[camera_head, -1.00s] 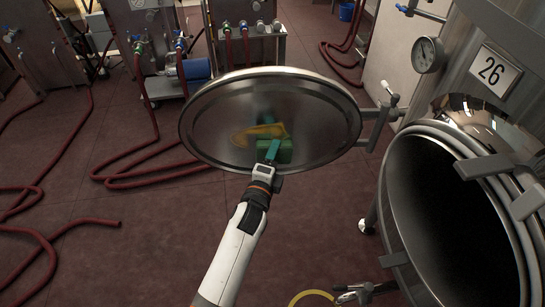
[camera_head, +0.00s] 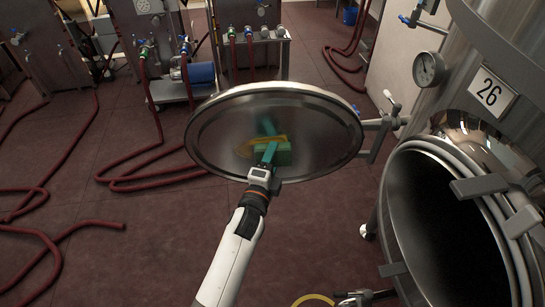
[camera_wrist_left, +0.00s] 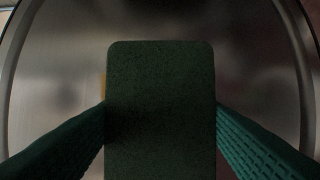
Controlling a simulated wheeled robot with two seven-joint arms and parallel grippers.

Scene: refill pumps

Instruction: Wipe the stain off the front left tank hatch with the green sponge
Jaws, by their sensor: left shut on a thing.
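The round steel hatch (camera_head: 325,140) of tank 26 is swung open, its inner face toward me. A yellow-brown stain (camera_head: 243,148) shows on it, partly hidden by the sponge and gripper. My left gripper (camera_head: 268,154) is shut on the green sponge (camera_head: 285,155) in front of the lower middle of the hatch. The sponge appears to be against the steel, but contact cannot be seen for certain. In the left wrist view the sponge (camera_wrist_left: 160,110) sits between both teal fingers, with a sliver of yellow stain (camera_wrist_left: 103,86) at its left edge. My right gripper is not in view.
The hatch hangs on a hinge arm (camera_head: 378,125) beside the open tank mouth (camera_head: 450,230). Red hoses (camera_head: 140,180) lie on the floor at left. A pump cart (camera_head: 185,80) and steel cabinets stand behind.

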